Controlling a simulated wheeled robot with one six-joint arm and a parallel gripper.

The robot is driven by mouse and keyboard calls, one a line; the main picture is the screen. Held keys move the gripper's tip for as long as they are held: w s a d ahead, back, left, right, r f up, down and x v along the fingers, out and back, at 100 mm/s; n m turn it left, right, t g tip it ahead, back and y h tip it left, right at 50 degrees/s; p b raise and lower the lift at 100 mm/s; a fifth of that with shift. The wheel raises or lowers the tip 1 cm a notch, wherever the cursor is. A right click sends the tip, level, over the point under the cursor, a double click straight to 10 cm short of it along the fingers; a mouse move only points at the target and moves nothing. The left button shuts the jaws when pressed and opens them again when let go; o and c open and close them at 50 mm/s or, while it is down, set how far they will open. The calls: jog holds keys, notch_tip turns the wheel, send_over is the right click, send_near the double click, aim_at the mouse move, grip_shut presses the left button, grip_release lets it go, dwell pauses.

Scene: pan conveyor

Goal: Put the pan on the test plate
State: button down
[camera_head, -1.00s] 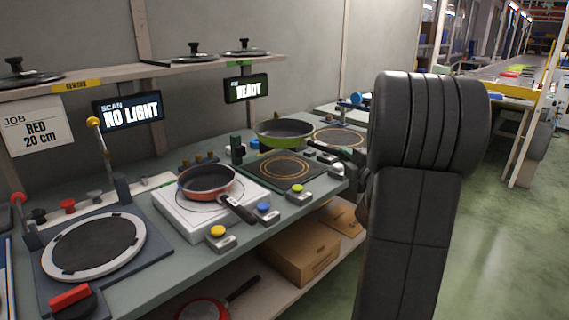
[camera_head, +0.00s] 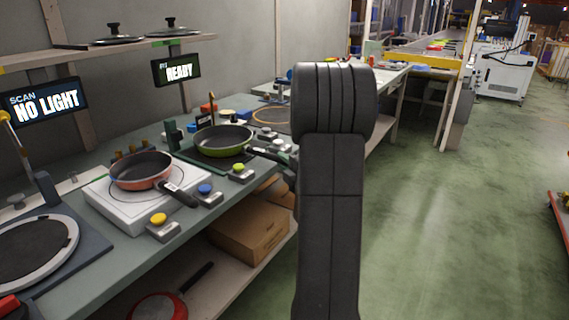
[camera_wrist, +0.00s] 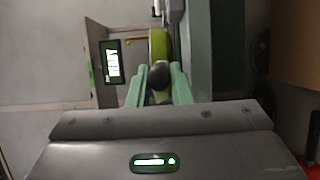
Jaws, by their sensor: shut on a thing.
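The green pan (camera_head: 223,141), dark inside, is level over the dark square plate (camera_head: 205,164) below the READY display. I cannot tell if it touches the plate. Its dark handle (camera_head: 262,154) points right toward my arm. My gripper (camera_wrist: 160,82) is shut on this handle (camera_wrist: 159,72) in the wrist view, with the green pan's side (camera_wrist: 159,44) beyond. In the head view my arm mostly hides the gripper. A red pan (camera_head: 143,170) sits on the white scan unit (camera_head: 118,206) to the left.
The READY display (camera_head: 176,70) and the NO LIGHT display (camera_head: 45,108) stand behind the bench. Button boxes, yellow (camera_head: 158,220), blue (camera_head: 205,190) and green-topped (camera_head: 239,170), line the front. Lids lie on the upper shelf (camera_head: 110,52). The floor at right is open.

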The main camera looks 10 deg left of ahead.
jog(key=shift+f, duration=0.1)
jog(key=c, duration=1.3)
grip_release()
jog(key=shift+r, duration=0.2)
jog(key=v, duration=1.2)
